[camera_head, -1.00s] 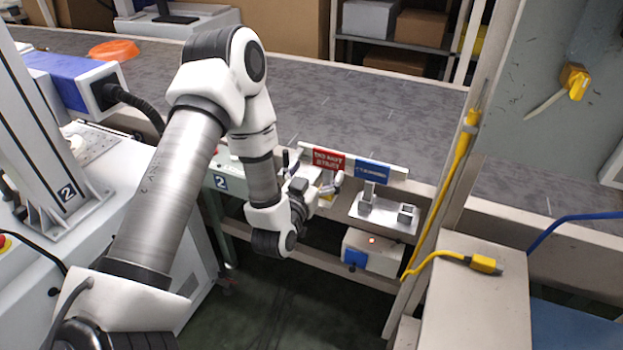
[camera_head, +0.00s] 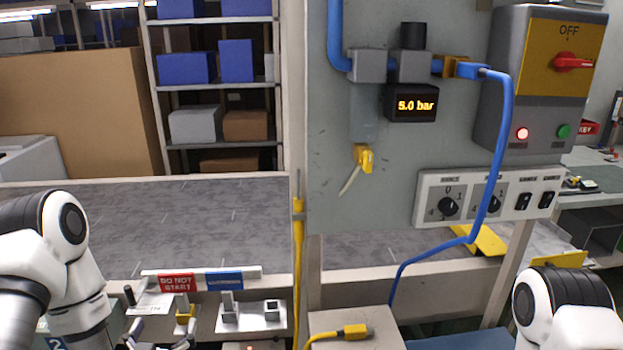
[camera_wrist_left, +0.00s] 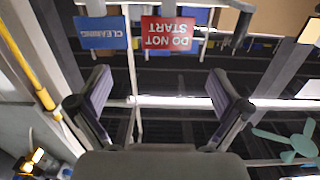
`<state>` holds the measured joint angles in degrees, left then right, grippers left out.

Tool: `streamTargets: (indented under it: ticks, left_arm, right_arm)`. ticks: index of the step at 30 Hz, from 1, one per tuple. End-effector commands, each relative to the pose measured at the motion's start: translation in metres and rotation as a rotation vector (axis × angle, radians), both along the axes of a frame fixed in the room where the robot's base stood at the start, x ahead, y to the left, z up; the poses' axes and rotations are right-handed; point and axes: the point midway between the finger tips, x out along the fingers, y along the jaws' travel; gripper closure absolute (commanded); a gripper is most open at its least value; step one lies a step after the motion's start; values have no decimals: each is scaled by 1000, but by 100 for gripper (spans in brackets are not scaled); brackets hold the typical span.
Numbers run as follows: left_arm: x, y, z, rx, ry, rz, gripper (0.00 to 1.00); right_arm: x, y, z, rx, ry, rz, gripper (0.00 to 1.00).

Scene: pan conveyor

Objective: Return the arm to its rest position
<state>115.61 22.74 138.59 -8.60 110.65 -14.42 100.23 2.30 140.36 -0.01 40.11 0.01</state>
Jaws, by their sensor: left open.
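My left arm comes in at the lower left of the head view. Its gripper (camera_head: 160,338) is at the bottom edge, partly cut off, below the sign rail. In the left wrist view the two fingers (camera_wrist_left: 160,92) stand wide apart with nothing between them. A red DO NOT START sign (camera_head: 178,283) and a blue CLEANING sign (camera_head: 225,281) hang on the rail; both show upside down beyond the fingers in the left wrist view, the red one (camera_wrist_left: 168,33) beside the blue one (camera_wrist_left: 103,32). My right arm shows only as a white joint at the lower right; its gripper is out of view.
A grey conveyor belt (camera_head: 170,220) runs behind the rail. A metal bracket plate (camera_head: 255,318) sits right of the gripper. A yellow cable (camera_head: 298,240) runs down the post. A grey panel carries a 5.0 bar display (camera_head: 415,104), a blue hose (camera_head: 497,150) and a red OFF switch (camera_head: 572,62).

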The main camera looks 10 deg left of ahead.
Motion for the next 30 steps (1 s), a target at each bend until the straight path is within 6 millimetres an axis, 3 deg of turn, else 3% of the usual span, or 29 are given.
streamTargets:
  ticks: [2, 5, 6, 8, 9, 12, 15, 18, 30]
  left_arm:
    - [-10, -29, -31, 33, 108, -78, 0]
    - [-38, -64, -98, 24, 381, -177, 0]
    - [-57, -76, -127, 10, 518, -207, 0]
    - [-92, -90, -167, -17, 729, -241, 0]
    - [-120, -97, -189, -39, 874, -251, 0]
    - [-186, -104, -225, -100, 1203, -229, 0]
    - [-229, -102, -234, -168, 1410, -167, 0]
    - [-249, -102, -235, -203, 1506, -134, 0]
    - [-252, -102, -235, -214, 1517, -126, 0]
  right_arm:
    - [0, 0, 7, 0, 0, 0, 15]
    - [0, 0, 12, 0, 0, 0, 15]
    - [0, 0, 13, 0, 0, 0, 15]
    - [0, 0, 15, 0, 0, 0, 15]
    - [0, 0, 16, 0, 0, 0, 15]
    - [0, 0, 16, 0, 0, 0, 15]
    - [0, 0, 15, 0, 0, 0, 15]
    - [0, 0, 15, 0, 0, 0, 15]
    - [0, 0, 15, 0, 0, 0, 15]
